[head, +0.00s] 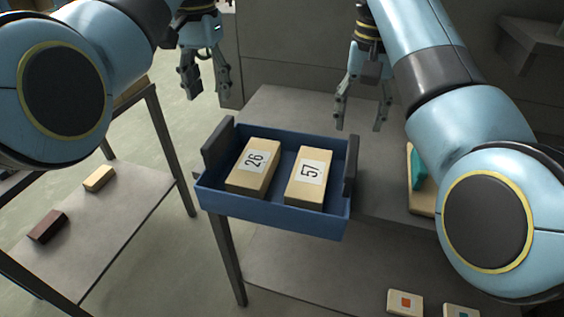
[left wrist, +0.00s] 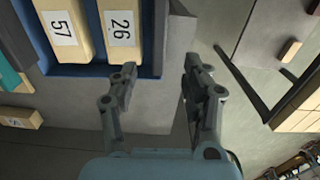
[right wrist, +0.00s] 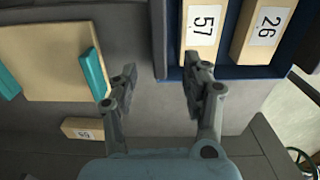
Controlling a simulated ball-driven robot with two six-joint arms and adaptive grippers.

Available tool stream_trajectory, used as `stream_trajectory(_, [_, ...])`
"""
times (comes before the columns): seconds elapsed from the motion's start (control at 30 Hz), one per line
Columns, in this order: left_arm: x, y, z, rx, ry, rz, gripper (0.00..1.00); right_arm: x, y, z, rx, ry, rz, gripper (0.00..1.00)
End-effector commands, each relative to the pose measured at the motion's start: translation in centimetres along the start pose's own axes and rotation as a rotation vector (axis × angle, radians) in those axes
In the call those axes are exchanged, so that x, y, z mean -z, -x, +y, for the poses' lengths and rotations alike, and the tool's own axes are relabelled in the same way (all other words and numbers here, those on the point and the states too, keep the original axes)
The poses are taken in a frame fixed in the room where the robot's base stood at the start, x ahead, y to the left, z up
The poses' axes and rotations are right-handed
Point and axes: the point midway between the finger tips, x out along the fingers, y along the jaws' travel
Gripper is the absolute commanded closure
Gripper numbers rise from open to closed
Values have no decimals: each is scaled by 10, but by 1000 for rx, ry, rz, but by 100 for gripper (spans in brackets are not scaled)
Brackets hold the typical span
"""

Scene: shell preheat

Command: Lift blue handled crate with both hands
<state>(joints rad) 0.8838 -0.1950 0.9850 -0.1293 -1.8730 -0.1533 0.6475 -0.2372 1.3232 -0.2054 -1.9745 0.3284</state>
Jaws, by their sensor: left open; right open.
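The blue crate (head: 270,213) stands on a grey table, with a dark upright handle at its left end (head: 217,147) and another at its right end (head: 351,166). Two tan blocks lie inside, labelled 26 (head: 253,167) and 57 (head: 306,179). My left gripper (head: 207,92) is open and empty, above and beyond the crate's left end. My right gripper (head: 360,122) is open and empty, above and beyond its right end. In the left wrist view the open fingers (left wrist: 158,80) are near the left handle (left wrist: 177,40). In the right wrist view the fingers (right wrist: 160,80) are near the right handle (right wrist: 158,38).
A tan board with a teal piece (head: 418,168) lies right of the crate, partly behind my right arm. Small marked blocks (head: 405,302) are on the lower shelf. A side table (head: 120,215) at left holds a dark block (head: 48,226) and a tan block (head: 99,178).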

Motion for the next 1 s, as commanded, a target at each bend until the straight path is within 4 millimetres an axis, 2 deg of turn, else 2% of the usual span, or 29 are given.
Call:
stream_trajectory(0.37, [1,-7,-1,0,1,-4,52,2,-6,0,-2,0,-3,52])
stream_trajectory(0.47, [1,-18,-1,-1,1,-6,52,2,-18,0,-2,0,-4,52])
stream_trajectory(0.8, [1,-78,-1,-1,0,-6,52,1,-78,0,-2,0,-4,52])
stream_trajectory(1.0, [1,-102,0,-1,0,-4,52,2,-102,0,-1,0,-3,52])
